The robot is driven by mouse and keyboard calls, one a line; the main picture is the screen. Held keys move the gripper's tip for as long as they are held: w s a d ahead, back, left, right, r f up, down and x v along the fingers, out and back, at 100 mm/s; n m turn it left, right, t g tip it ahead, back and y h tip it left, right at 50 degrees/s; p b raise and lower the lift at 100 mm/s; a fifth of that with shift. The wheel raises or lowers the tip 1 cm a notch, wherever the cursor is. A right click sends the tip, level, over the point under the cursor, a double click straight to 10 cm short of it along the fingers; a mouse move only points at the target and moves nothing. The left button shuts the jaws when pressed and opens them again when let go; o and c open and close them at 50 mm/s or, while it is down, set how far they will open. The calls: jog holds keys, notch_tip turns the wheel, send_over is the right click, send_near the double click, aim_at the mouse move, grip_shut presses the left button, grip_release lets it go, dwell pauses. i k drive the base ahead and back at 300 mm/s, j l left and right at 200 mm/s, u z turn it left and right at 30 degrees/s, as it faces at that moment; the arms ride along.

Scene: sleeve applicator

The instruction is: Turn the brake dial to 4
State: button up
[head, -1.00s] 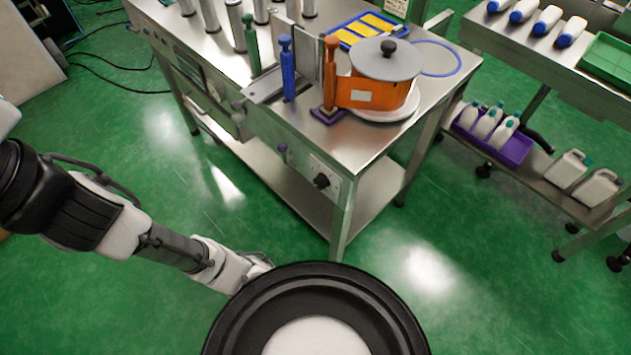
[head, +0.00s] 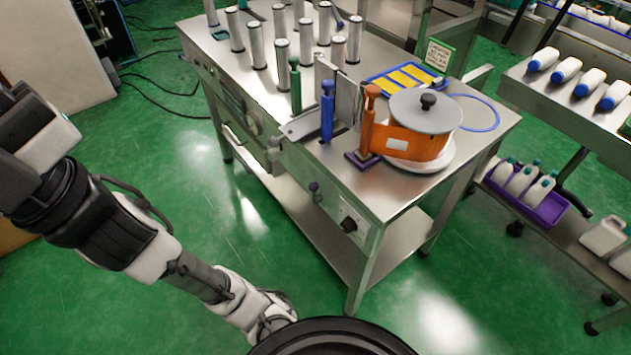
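The brake dial is most likely the black round knob (head: 349,224) on a pale plate (head: 353,221) on the front side of the steel machine table (head: 390,207), near its right corner. Its marks and setting are too small to read. A small purple knob (head: 314,187) sits on the same side, to the left of the dial. My arm reaches in from the left and runs down to the bottom middle, below and left of the dial and apart from it. My gripper's fingers cannot be made out.
A side bench (head: 545,90) with bottles stands at the right. The green floor before the table is clear.

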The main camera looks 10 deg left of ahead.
aim_at(348, 225)
jog(key=k+j+u, duration=0.25)
jog(key=k+j, duration=0.4)
jog(key=j, duration=0.15)
